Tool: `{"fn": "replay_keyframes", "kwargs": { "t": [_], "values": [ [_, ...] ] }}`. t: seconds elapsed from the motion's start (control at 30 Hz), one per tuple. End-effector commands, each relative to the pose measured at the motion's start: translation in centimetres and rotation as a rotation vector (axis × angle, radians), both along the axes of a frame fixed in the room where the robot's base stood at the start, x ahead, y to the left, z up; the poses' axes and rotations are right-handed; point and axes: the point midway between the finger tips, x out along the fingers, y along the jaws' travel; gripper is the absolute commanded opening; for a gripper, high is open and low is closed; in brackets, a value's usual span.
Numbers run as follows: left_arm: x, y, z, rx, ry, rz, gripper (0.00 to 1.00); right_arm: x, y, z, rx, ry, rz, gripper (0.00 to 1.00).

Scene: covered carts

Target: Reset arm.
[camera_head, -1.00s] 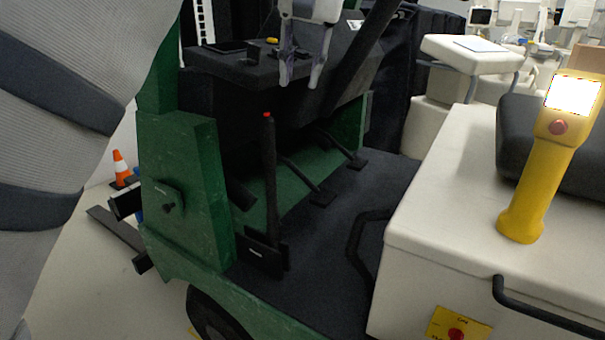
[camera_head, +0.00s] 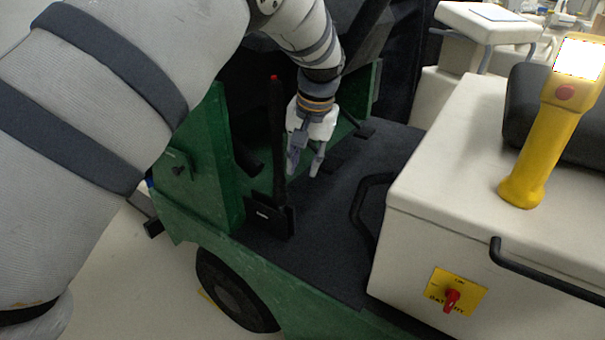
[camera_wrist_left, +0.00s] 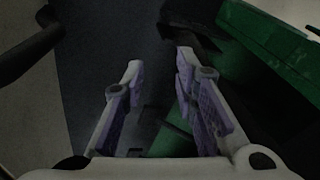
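My left gripper (camera_head: 305,163) hangs pointing down inside the green cart (camera_head: 215,150), above its dark floor (camera_head: 330,215). It is just right of the upright black lever with a red tip (camera_head: 278,140) and apart from the white box. In the left wrist view, the two fingers of my left gripper (camera_wrist_left: 160,95) stand apart with nothing between them. The dark floor and green side panel (camera_wrist_left: 270,50) lie beyond the fingers. My right gripper is not in view.
A white box (camera_head: 460,200) with a black handle (camera_head: 540,295) and a red switch on a yellow plate (camera_head: 455,292) stands at right. A yellow device with a lit screen (camera_head: 550,130) stands on it. Black pedals (camera_head: 365,130) lie near the cart's back.

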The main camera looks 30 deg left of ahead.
Motion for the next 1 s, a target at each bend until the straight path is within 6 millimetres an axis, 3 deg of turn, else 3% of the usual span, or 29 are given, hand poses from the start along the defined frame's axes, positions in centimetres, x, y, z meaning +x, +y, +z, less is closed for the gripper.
{"fn": "replay_keyframes", "kwargs": {
  "t": [0.2, 0.67, 0.73, 0.77, 0.87, 0.9, 0.97, 1.0],
  "values": [
    [-0.7, 0.0, -2.4, -0.006, 0.012, -0.010, 0.27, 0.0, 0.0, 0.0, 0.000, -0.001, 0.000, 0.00],
    [-0.8, 0.0, -2.7, -0.007, 0.013, -0.011, 0.27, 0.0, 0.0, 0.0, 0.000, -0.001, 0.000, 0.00],
    [-1.2, 0.0, -3.5, -0.010, 0.021, -0.012, 0.27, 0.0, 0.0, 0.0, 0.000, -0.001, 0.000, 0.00],
    [-1.6, 0.0, -4.6, -0.013, 0.029, -0.016, 0.27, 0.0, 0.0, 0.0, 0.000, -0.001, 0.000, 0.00],
    [-4.8, -0.1, -10.8, -0.032, 0.071, -0.036, 0.27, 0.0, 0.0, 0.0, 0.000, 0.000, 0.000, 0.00],
    [-7.1, -0.3, -14.1, -0.043, 0.094, -0.050, 0.27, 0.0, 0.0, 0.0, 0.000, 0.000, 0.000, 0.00],
    [-11.2, -0.7, -18.7, -0.062, 0.125, -0.069, 0.27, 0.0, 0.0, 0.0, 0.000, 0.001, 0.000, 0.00],
    [-14.2, -1.1, -21.3, -0.076, 0.143, -0.083, 0.27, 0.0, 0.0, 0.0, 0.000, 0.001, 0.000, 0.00]
  ]
}}
